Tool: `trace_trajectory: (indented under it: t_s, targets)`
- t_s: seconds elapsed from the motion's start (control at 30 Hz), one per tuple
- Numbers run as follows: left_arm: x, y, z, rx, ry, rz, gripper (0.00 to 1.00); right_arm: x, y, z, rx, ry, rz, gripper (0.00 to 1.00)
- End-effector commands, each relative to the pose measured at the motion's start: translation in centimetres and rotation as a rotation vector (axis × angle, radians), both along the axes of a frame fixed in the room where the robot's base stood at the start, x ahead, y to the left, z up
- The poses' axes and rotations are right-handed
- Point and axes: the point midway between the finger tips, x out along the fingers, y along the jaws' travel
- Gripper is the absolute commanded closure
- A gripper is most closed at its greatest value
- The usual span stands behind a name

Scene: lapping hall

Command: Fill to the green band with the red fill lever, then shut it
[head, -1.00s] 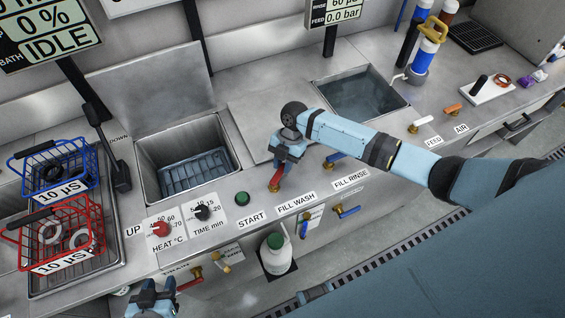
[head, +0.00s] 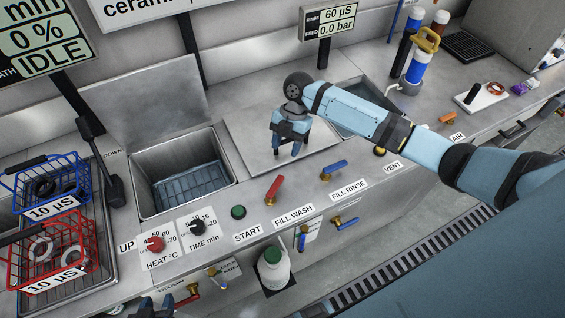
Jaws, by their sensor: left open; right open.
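The red fill lever (head: 273,188), on its brass valve, stands on the front deck above the FILL WASH label (head: 294,215), tilted up. My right gripper (head: 287,150) is open and empty over the steel lid behind the lever, apart from it. The wash tank (head: 147,165) is open at the left, with a bluish rack low inside. I cannot make out a green band or a water level in it. The bath display (head: 40,45) reads 0% and IDLE. My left gripper (head: 160,304) is open at the bottom edge, partly cut off.
A blue lever (head: 334,168) for FILL RINSE stands right of the red one. The green START button (head: 238,212) and two knobs lie left. A blue basket (head: 48,185) and a red basket (head: 50,250) stand at far left. A white bottle (head: 273,270) sits below the deck.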

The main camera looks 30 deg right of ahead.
Motion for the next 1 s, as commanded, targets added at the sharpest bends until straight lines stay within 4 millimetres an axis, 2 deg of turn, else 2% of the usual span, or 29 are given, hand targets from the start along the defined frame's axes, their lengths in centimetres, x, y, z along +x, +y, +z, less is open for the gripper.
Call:
trace_trajectory:
  t_s: [0.1, 0.3, 1.0]
  targets:
    - [0.0, 0.0, -0.2, 0.001, -0.001, -0.001, 0.57, 0.4, -0.5, 1.6, 0.0, 0.0, 0.0, 0.51]
    - [0.1, 0.1, -0.3, 0.0, -0.003, 0.0, 0.57, 0.6, -0.9, 2.7, 0.0, 0.002, 0.001, 0.51]
    - [0.1, 0.2, -0.3, 0.002, -0.004, 0.001, 0.57, 0.6, -0.9, 2.8, 0.0, 0.001, 0.0, 0.51]
